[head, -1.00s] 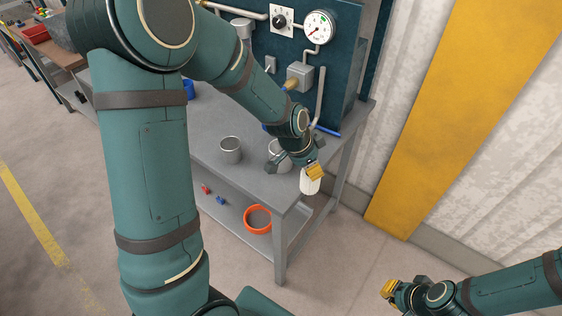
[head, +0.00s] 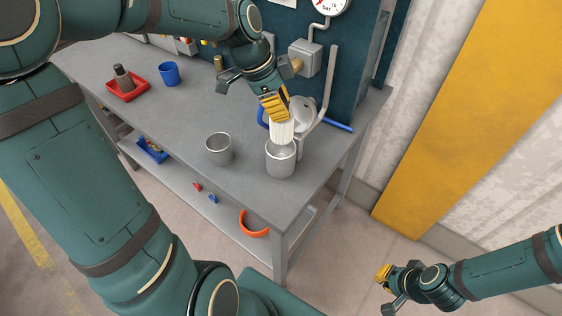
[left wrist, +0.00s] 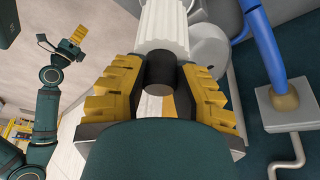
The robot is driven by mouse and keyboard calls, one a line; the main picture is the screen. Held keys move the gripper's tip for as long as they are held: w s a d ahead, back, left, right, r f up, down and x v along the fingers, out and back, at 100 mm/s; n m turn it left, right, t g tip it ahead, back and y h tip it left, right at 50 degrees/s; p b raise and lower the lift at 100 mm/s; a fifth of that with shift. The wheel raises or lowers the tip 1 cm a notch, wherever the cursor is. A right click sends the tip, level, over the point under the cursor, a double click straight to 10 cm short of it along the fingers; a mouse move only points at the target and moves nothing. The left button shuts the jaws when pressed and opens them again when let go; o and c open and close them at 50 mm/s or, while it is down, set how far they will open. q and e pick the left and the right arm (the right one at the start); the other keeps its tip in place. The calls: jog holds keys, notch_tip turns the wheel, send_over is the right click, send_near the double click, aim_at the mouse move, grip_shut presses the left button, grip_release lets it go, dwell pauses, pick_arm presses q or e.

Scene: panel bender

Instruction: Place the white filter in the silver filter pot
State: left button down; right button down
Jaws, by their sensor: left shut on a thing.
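The white pleated filter (head: 282,131) is held in my left gripper (head: 274,106), which is shut on its dark end stub. The filter points down over the mouth of the silver pot (head: 281,160) near the bench's right end. I cannot tell whether its lower end is inside the rim. The left wrist view shows the yellow fingers (left wrist: 158,72) on either side of the stub and the white filter (left wrist: 162,30) beyond; the pot is hidden there. A second silver pot (head: 219,150) stands to the left. My right gripper (head: 384,277) is low at the right, away from the bench.
A round silver piece (head: 302,112) and an upright grey pipe (head: 324,90) are close behind the filter. A blue cup (head: 169,74) and a red tray (head: 127,90) stand at the far left. An orange ring-shaped bin (head: 254,224) is on the lower shelf.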

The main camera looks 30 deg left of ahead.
aim_at(280, 141)
pick_arm(q)
jog(key=shift+f+b, duration=0.35)
jog(key=shift+f, duration=0.3)
notch_tip(280, 141, down, 9)
jog(key=shift+f+b, duration=0.2)
jog(key=shift+b, duration=0.7)
jog(key=shift+w+f, duration=0.1)
jog(key=shift+f, duration=0.1)
jog(key=shift+f, duration=0.15)
jog(key=c, duration=0.8)
grip_release()
jog(key=shift+c, duration=0.2)
